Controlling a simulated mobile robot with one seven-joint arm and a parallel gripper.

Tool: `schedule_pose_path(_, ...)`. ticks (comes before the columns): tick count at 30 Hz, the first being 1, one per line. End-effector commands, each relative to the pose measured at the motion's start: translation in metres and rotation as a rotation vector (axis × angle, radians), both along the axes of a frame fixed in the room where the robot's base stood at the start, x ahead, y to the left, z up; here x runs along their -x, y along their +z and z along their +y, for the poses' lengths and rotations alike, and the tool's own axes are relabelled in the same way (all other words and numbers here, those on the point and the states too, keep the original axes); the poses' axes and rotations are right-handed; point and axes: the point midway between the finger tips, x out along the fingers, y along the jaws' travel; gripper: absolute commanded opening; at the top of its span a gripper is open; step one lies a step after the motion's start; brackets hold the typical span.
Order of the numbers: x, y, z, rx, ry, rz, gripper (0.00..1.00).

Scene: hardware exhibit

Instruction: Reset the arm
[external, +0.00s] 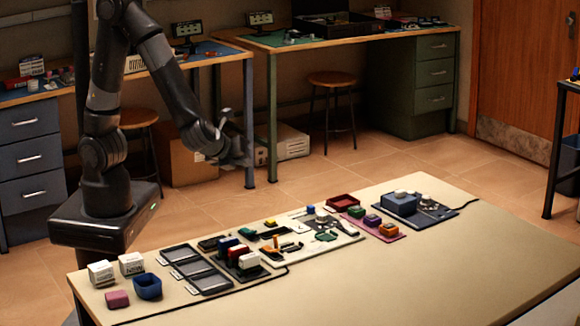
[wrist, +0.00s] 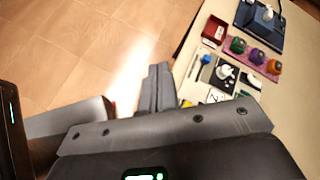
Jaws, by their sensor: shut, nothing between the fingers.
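My gripper (external: 238,150) is at the end of my arm in the external view. It is raised above the floor, past the table's far edge, and apart from everything on the table. It is shut and empty. In the wrist view the grey fingers of my gripper (wrist: 156,88) lie side by side near the middle, with floor and the table edge beyond them. My arm reaches from the upper left, bends, and slopes down to the right.
The table (external: 450,260) carries a black tray (external: 195,268), a blue bin (external: 148,286), white boxes (external: 102,273), a red tray (external: 343,201) and a blue device (external: 400,204). Its front right is bare. Workbenches, a stool (external: 332,80) and cartons stand behind, with open floor between.

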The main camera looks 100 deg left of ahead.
Motion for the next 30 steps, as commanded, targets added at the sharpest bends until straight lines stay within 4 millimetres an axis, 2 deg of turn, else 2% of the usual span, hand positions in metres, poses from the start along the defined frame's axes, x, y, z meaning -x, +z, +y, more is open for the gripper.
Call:
schedule_pose_path(1,0.01,0.012,0.006,0.051,0.076,-0.045,0.0)
schedule_pose_path(5,0.038,0.034,0.015,0.198,0.273,-0.15,0.0)
schedule_pose_path(11,0.078,0.062,0.015,0.448,0.555,-0.31,0.0)
schedule_pose_path(21,0.13,0.107,-0.014,0.936,0.962,-0.555,0.0)
schedule_pose_path(30,0.154,0.142,-0.044,1.283,1.164,-0.671,0.0)
